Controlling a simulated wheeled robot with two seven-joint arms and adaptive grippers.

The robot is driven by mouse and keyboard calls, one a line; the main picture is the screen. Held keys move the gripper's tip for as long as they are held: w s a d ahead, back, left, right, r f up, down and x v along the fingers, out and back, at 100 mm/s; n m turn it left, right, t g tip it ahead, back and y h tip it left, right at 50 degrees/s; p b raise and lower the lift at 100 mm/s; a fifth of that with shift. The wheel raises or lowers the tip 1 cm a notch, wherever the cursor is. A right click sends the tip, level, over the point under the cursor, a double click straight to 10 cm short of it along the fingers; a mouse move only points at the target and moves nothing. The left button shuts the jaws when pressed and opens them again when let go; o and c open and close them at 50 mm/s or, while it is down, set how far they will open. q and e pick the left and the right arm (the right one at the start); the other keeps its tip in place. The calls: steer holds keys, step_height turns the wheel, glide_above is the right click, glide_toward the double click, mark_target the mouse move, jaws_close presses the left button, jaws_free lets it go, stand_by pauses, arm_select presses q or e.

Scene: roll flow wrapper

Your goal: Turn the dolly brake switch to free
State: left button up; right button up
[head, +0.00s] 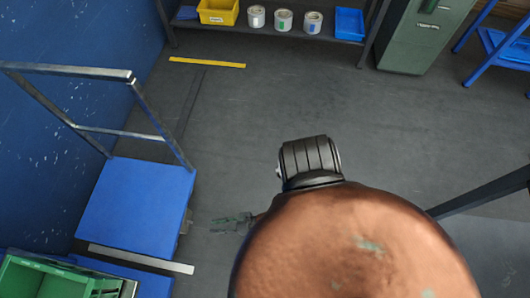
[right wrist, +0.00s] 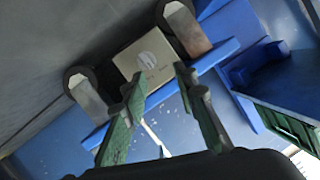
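The blue dolly (head: 138,205) with its metal push handle (head: 70,74) stands at the left in the head view, beside the blue wall. My right gripper (head: 232,222) is just right of the dolly's right edge, pointing at it. In the right wrist view, my right gripper (right wrist: 158,76) has its green fingers apart with nothing between them. Beyond the fingertips is a pale metal plate (right wrist: 145,60) with a rounded mark, between two casters, one on the left (right wrist: 90,98) and one above right (right wrist: 186,28). I cannot tell the brake switch's setting. My left gripper is not in view.
A green crate (head: 35,280) is at the bottom left of the head view. A shelf at the back holds a yellow bin (head: 218,12), several cans and a blue tray (head: 350,24). A green cabinet (head: 416,38) stands at the back right. The middle floor is clear.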

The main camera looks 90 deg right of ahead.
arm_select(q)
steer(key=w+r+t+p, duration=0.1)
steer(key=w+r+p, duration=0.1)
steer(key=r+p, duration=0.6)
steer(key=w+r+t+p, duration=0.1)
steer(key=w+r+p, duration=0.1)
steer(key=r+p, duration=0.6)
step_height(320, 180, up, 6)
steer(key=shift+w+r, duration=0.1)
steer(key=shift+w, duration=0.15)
arm_select(e)
steer(key=s+r+n+g, duration=0.2)
steer(key=s+g, duration=0.1)
steer(key=s, duration=0.7)
steer(key=s+d+r+n+g+y, duration=0.1)
steer(key=s+g, duration=0.3)
steer(key=s, duration=0.6)
steer(key=shift+d+r+n+g, duration=0.3)
steer(key=shift+r+n, duration=0.1)
steer(key=shift+n, duration=0.3)
steer(key=shift+s, duration=0.15)
